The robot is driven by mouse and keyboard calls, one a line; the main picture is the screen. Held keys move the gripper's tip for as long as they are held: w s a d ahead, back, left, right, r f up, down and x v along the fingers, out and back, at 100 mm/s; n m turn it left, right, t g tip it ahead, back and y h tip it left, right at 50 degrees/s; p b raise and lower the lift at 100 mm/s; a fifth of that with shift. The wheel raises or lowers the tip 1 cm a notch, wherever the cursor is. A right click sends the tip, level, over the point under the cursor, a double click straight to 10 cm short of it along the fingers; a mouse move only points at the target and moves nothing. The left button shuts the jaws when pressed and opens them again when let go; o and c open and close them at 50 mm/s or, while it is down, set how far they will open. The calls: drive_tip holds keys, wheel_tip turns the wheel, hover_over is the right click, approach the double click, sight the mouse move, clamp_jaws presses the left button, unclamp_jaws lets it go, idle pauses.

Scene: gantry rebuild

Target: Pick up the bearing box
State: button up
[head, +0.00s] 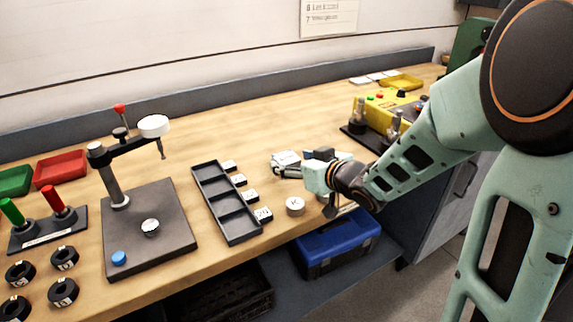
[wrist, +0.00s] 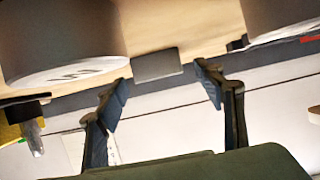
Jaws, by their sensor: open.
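A small pale box (head: 287,157) lies on the bench at my gripper's fingers in the head view. It may be the bearing box, but no label on it is readable. My gripper (head: 284,166) is low over the bench, beside or around this box; contact cannot be told. In the wrist view my gripper (wrist: 163,88) has its two dark fingers spread apart. A plain grey block (wrist: 157,64) appears between and beyond the fingertips; I cannot tell whether it is the same box. Part of the pale box is hidden by the gripper in the head view.
A dark compartment tray (head: 227,203) has several small labelled boxes along its right side. A round white-topped piece marked K (head: 295,206) stands near the front edge. A yellow fixture (head: 385,112) is behind my arm. A black plate with a press stand (head: 150,240) is left.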

sight(288, 158)
drive_tip(key=shift+x, duration=1.2)
drive_tip(key=c, duration=1.3)
drive_tip(key=shift+r, duration=0.1)
drive_tip(key=shift+c, duration=0.2)
